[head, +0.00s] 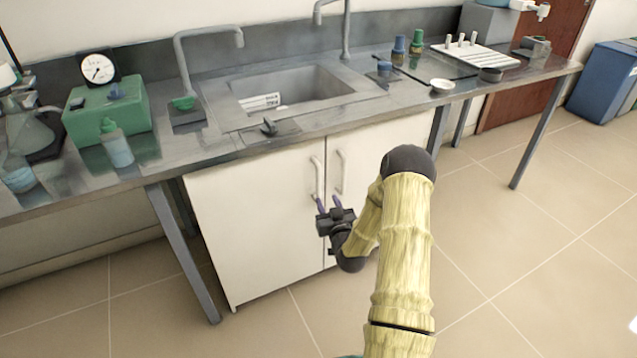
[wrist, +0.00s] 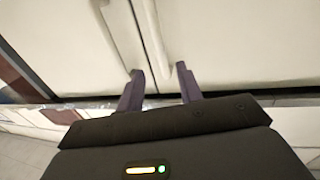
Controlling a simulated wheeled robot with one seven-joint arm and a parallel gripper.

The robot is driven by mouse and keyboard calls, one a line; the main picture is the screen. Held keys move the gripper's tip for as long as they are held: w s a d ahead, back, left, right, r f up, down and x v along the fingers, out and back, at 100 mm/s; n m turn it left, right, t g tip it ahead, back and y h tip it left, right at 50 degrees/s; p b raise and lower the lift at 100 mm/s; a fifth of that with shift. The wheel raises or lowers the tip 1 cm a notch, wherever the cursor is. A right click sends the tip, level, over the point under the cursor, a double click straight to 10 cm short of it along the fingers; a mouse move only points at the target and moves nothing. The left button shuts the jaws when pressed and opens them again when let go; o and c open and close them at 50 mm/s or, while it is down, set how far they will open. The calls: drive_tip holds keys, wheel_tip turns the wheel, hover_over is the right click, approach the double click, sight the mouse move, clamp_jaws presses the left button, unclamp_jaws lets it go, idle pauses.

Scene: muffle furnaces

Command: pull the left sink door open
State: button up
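The left sink door (head: 255,225) is a white panel under the sink and looks shut. Its pale vertical handle (head: 317,178) is near the door's right edge. The right door's handle (head: 341,172) is just beside it. My gripper (head: 328,203) is at the lower end of the left door's handle, in front of the doors. In the wrist view my gripper (wrist: 161,78) shows two purple fingers spread apart, with a pale handle bar (wrist: 122,38) reaching down toward the left finger. I cannot tell whether they touch. Nothing is clearly held between the fingers.
The grey worktop (head: 300,135) above carries the sink (head: 295,92), a green box (head: 105,112) and several small lab items. A table leg (head: 182,250) stands left of the left door. The tiled floor (head: 265,325) in front is clear. A blue bin (head: 605,85) is far right.

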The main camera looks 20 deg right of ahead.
sight(319, 183)
drive_tip(key=w, duration=0.3)
drive_tip(key=w+d, duration=0.1)
drive_tip(key=w, duration=0.3)
drive_tip(key=w+b, duration=0.1)
drive_tip(key=w, duration=0.2)
drive_tip(key=shift+w+d, duration=0.35)
drive_tip(key=shift+w, duration=0.05)
clamp_jaws()
